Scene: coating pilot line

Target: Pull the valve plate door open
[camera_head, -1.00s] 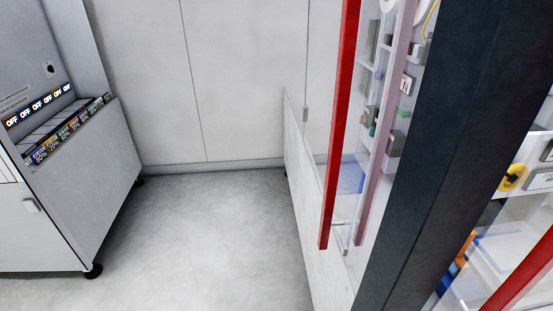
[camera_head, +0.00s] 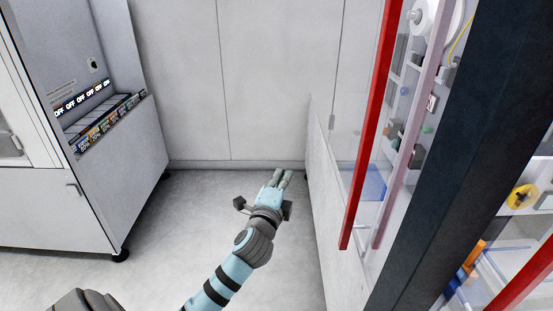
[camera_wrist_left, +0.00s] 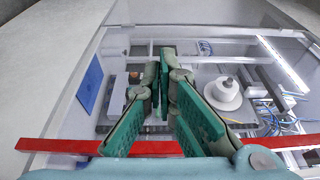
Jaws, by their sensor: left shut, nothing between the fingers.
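A tall cabinet at right has a clear panel with a long red edge bar (camera_head: 368,130), which looks like a door; no label marks it as the valve plate door. The red bar also crosses the lower part of the left wrist view (camera_wrist_left: 60,146), behind the fingers. My left gripper (camera_head: 283,175) is shut and empty. In the head view it appears left of the red bar and apart from it. In the left wrist view its green-padded fingers (camera_wrist_left: 165,75) point toward the cabinet interior. My right gripper is out of view.
Inside the cabinet are a white spool (camera_wrist_left: 223,92), a blue panel (camera_wrist_left: 90,83) and cables. A dark post (camera_head: 455,150) stands at right. A grey cabinet with OFF displays (camera_head: 85,205) stands at left.

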